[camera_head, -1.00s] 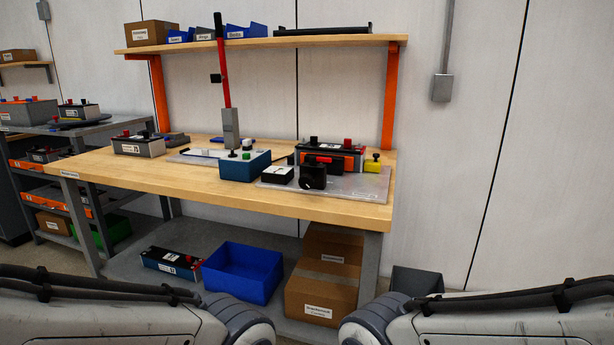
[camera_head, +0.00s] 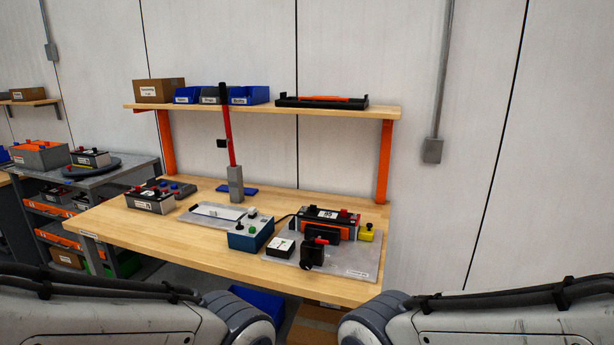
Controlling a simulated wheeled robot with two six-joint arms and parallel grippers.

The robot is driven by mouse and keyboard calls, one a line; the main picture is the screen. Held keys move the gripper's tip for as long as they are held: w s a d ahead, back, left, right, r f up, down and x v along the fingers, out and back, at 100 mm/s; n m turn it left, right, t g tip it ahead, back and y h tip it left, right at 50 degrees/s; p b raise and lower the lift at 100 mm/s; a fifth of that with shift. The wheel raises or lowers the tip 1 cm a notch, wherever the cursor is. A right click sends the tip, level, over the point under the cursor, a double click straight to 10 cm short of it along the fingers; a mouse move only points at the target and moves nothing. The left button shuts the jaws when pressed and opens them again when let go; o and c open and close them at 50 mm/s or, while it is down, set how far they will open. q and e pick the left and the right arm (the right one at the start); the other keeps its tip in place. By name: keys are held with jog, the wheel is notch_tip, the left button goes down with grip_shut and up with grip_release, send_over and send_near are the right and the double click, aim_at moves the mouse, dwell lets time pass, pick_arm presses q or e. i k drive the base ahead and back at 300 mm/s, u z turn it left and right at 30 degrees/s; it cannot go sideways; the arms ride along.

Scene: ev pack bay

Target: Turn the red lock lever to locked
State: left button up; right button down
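A small red lever (camera_head: 321,241) sits on top of a black block (camera_head: 312,256) at the front of a grey plate (camera_head: 355,262) on the bench. It points to the right; its exact angle is hard to tell at this size. A second, tall red lever (camera_head: 229,135) with a black grip stands nearly upright on a grey post (camera_head: 235,183) behind the blue box. Neither gripper shows in the head view. Only my two arm links show, at the bottom left and bottom right, apart from both levers.
On the plate are a battery (camera_head: 330,221), a yellow block (camera_head: 366,232) and a small black-and-white box (camera_head: 280,247). A blue control box (camera_head: 251,235) stands left of these. Another battery (camera_head: 150,199) is at left. The shelf (camera_head: 383,110) overhangs the back. The bench's front left is clear.

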aim_at(312, 240)
jog(key=k, duration=0.65)
jog(key=z, duration=0.45)
jog(key=i, duration=1.25)
jog(key=u, duration=0.85)
jog(key=i, duration=0.55)
jog(key=u, duration=0.65)
